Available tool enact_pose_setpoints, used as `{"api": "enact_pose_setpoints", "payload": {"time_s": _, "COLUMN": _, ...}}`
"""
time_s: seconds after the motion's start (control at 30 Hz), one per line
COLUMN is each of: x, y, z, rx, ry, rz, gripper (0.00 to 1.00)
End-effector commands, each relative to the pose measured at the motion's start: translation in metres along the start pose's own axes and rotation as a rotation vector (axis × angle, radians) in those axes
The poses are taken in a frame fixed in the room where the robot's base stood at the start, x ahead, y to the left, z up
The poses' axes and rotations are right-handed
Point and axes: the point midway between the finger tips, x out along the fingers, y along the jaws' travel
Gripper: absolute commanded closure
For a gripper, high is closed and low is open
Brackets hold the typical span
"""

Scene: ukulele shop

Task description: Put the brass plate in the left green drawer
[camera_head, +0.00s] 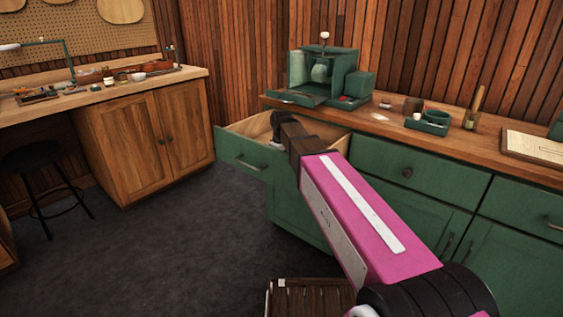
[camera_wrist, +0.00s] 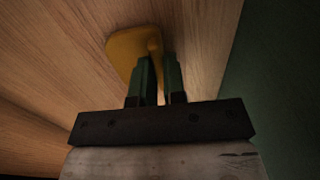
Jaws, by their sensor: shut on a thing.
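The left green drawer (camera_head: 243,157) is pulled open from the green cabinet, showing its pale wooden inside. My gripper (camera_head: 279,132) reaches into this drawer, and its fingertips are largely hidden by my arm in the head view. In the wrist view, my gripper (camera_wrist: 161,75) is shut on the brass plate (camera_wrist: 124,48), a yellow rounded flat piece. The plate lies close to the wooden surface inside the drawer; I cannot tell whether it touches it. The plate does not show clearly in the head view.
The wooden countertop (camera_head: 390,128) above the drawer holds an open green box (camera_head: 340,62), a green tray (camera_head: 428,126) and a brush. A clipboard (camera_head: 535,145) lies at the right. A black stool (camera_head: 38,160) stands left by a workbench (camera_head: 135,140). The grey floor (camera_head: 165,240) between is clear.

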Motion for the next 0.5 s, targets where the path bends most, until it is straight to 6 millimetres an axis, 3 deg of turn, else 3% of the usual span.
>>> {"api": "enact_pose_setpoints", "payload": {"time_s": 0.07, "x": 0.0022, "y": 0.0000, "z": 0.0000, "rx": 0.000, "ry": 0.000, "rz": 0.000, "gripper": 1.00}}
{"api": "enact_pose_setpoints", "payload": {"time_s": 0.1, "x": 0.0025, "y": 0.0000, "z": -0.0001, "rx": 0.000, "ry": 0.000, "rz": 0.000, "gripper": 0.82}}
{"api": "enact_pose_setpoints", "payload": {"time_s": 0.17, "x": 0.0022, "y": 0.0000, "z": -0.0001, "rx": 0.000, "ry": 0.000, "rz": 0.000, "gripper": 0.63}}
{"api": "enact_pose_setpoints", "payload": {"time_s": 0.5, "x": 0.0003, "y": 0.0000, "z": 0.0000, "rx": 0.000, "ry": 0.000, "rz": 0.000, "gripper": 0.63}}
